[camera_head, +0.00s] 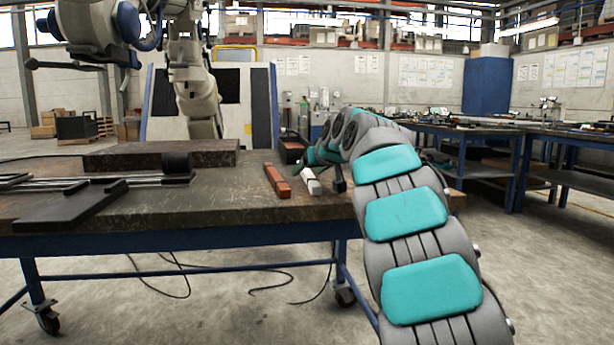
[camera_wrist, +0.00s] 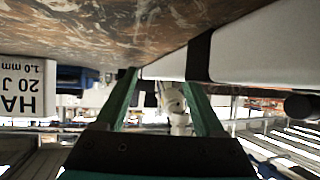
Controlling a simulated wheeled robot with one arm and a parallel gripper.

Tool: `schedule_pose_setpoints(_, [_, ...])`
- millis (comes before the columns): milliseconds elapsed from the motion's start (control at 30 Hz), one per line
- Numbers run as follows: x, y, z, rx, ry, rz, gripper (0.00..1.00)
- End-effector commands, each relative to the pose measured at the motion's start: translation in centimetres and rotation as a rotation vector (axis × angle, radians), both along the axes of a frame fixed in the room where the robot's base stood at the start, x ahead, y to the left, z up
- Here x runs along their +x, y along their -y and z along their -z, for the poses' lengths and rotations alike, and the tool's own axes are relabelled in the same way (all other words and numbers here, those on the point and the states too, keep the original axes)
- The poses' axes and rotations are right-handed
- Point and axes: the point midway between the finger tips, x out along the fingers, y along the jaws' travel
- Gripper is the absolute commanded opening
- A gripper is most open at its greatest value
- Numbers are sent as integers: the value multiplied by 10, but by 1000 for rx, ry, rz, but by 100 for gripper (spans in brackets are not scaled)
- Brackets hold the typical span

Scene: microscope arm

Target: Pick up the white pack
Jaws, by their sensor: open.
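A small white pack (camera_head: 312,182) lies on the brown workbench (camera_head: 230,205) near its right end in the head view. My arm comes in from the lower right, and its far end is just behind and beside the pack. In the wrist view, which looks upside down, my gripper (camera_wrist: 161,80) has its two green fingers apart with nothing between them. A white surface with a black band (camera_wrist: 255,45) fills the upper right, close to the right finger. A white labelled thing (camera_wrist: 22,88) with black print is at the left edge. I cannot tell which of these is the pack.
A red-brown bar (camera_head: 277,181) lies just left of the pack. A dark block (camera_head: 160,154) and a flat black piece (camera_head: 75,205) lie farther left on the bench. A white robot arm (camera_head: 195,85) stands behind. The bench's front middle is clear.

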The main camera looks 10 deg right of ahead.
Motion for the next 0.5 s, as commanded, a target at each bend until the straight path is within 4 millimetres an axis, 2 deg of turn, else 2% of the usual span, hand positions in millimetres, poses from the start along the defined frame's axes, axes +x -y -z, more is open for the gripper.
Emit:
schedule_pose_setpoints(67, [0,0,0,0,0,0,70])
schedule_pose_setpoints(500, [0,0,0,-1,0,0,20])
